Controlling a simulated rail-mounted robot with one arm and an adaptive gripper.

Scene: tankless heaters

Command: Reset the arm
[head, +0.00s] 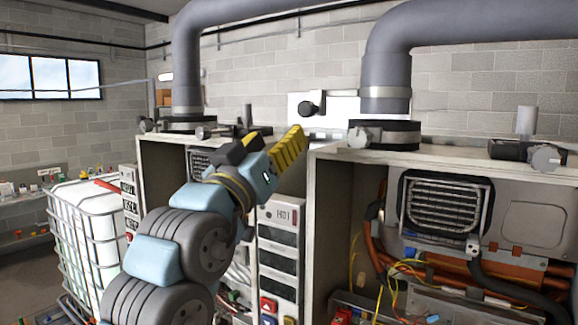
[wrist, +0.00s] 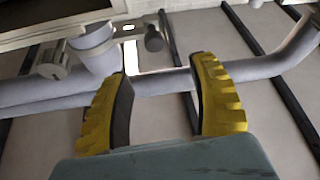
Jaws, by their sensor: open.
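My gripper (head: 285,155) is raised in the middle of the head view, in front of the two open heater cabinets. Its yellow ribbed finger points up and to the right, and the other finger is mostly hidden behind the wrist. In the wrist view both yellow fingers of my gripper (wrist: 162,92) stand wide apart. Nothing is between them but the background of pipes and wall. The right heater cabinet (head: 322,230) is open, with a grille, orange pipes and loose wires inside. The left heater cabinet (head: 160,165) is partly hidden by my arm.
Large grey ducts (head: 388,75) rise from the cabinet tops. Small valves and a dark cylinder (head: 508,150) sit on the right cabinet's top. A caged white tank (head: 88,225) stands at the left. A control panel (head: 279,240) stands between the cabinets.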

